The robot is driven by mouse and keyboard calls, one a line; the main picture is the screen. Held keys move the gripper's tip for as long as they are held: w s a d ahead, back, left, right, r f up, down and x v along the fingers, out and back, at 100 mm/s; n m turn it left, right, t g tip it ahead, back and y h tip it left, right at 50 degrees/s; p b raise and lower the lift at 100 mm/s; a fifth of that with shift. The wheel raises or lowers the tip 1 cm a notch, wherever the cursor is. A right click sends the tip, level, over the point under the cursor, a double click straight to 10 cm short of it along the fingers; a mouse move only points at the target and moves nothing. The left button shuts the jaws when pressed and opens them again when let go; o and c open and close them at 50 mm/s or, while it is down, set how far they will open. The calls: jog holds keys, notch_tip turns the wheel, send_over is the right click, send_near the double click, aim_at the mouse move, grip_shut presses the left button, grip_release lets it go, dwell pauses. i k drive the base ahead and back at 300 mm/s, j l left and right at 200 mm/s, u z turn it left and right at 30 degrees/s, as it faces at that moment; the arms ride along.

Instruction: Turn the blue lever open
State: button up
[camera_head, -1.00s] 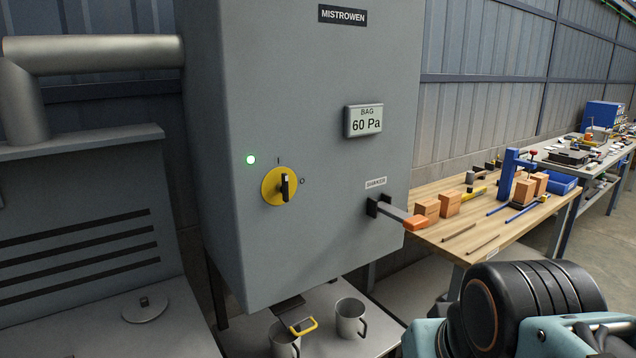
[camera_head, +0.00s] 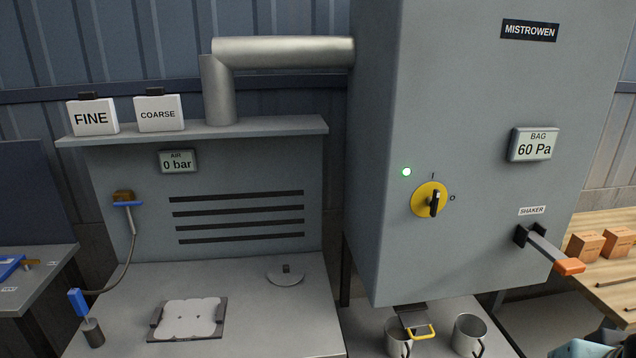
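A brass valve (camera_head: 123,195) is on the grey panel at the left. Its blue lever (camera_head: 128,204) lies about level, crosswise to the pipe and hose (camera_head: 131,245) hanging below it. The air display (camera_head: 177,161) beside it reads 0 bar. A blue-handled tool (camera_head: 78,302) stands in a dark holder at the lower left, near the hose's lower end. Only a small part of my arm shows at the lower right corner, far from the lever. My gripper is not in view.
A grey bench holds a square plate with a white pad (camera_head: 188,318) and a round lid (camera_head: 286,275). A large grey cabinet (camera_head: 480,110) with a yellow switch (camera_head: 430,199) and an orange-tipped shaker handle (camera_head: 568,266) juts out at the right. Mugs (camera_head: 469,335) stand below it.

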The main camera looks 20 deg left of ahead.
aim_at(121, 201)
jog(key=u, duration=2.15)
jog(key=i+j+z, duration=0.35)
jog(key=i+j, duration=0.7)
